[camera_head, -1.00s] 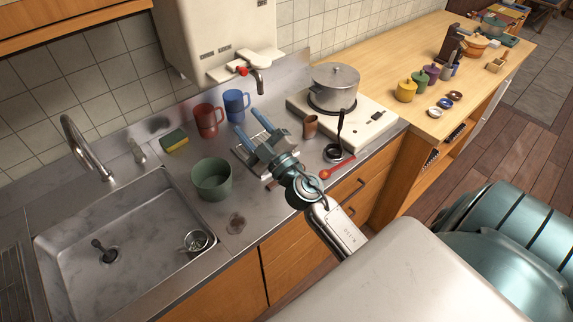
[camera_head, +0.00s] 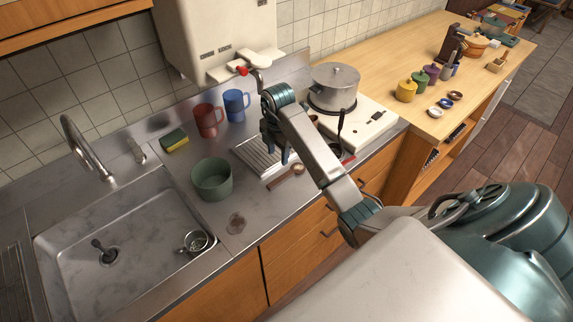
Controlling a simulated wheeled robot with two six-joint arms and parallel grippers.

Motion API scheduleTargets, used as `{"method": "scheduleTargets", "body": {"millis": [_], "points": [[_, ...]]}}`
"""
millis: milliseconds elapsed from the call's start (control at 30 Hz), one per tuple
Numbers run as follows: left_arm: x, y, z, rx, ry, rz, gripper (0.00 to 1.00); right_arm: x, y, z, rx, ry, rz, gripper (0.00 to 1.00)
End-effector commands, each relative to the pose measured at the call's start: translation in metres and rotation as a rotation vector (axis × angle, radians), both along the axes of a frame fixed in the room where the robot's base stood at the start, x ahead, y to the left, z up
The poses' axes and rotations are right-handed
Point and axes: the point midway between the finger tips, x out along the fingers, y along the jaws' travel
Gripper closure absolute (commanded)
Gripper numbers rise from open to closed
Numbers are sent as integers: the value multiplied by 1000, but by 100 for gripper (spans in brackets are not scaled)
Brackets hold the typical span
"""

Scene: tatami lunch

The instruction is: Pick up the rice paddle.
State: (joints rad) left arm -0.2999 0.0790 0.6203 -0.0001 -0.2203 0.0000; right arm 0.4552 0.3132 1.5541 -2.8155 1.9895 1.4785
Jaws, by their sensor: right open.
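A brown wooden utensil (camera_head: 283,179) with a rounder end at its right lies on the steel counter near its front edge; it looks like the rice paddle, though I cannot be sure at this size. A red utensil (camera_head: 348,159) shows only in part behind my right arm. My right gripper (camera_head: 276,146) points down over the ribbed metal rack, behind and a little left of the wooden utensil. It is open and apart from that utensil, with nothing seen between its fingers. My left gripper is not in view.
The ribbed rack (camera_head: 252,150) lies under the gripper. A green pot (camera_head: 211,180) stands to the left, with red (camera_head: 207,121) and blue (camera_head: 236,105) mugs behind. A lidded steel pot (camera_head: 334,88) stands on the white stove (camera_head: 378,117). The sink (camera_head: 60,240) is at left.

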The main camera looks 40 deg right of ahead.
Motion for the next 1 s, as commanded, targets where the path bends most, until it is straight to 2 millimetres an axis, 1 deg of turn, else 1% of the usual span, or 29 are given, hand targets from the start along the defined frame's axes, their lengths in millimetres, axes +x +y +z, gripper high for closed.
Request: {"method": "scheduleTargets", "body": {"millis": [33,167,400,533,667,767,833,867,900,1000], "points": [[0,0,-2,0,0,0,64,-2,-3,-2,-11,15,-13,55],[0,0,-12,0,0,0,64,-3,-4,-11,-17,25,-19,55],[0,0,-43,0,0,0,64,-3,-4,-43,-15,22,-17,55],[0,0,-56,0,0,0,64,-3,-4,-55,-15,21,-16,55],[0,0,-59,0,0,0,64,-3,-4,-60,-15,22,-15,55],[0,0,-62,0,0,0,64,-5,-4,-72,-14,24,-16,55],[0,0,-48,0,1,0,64,-6,-5,-76,-13,26,-15,55],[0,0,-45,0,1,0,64,-7,-5,-81,-12,26,-15,55],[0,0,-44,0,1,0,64,-6,-5,-88,-12,25,-14,55],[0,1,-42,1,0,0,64,-6,-5,-100,-13,22,-15,55]]}}
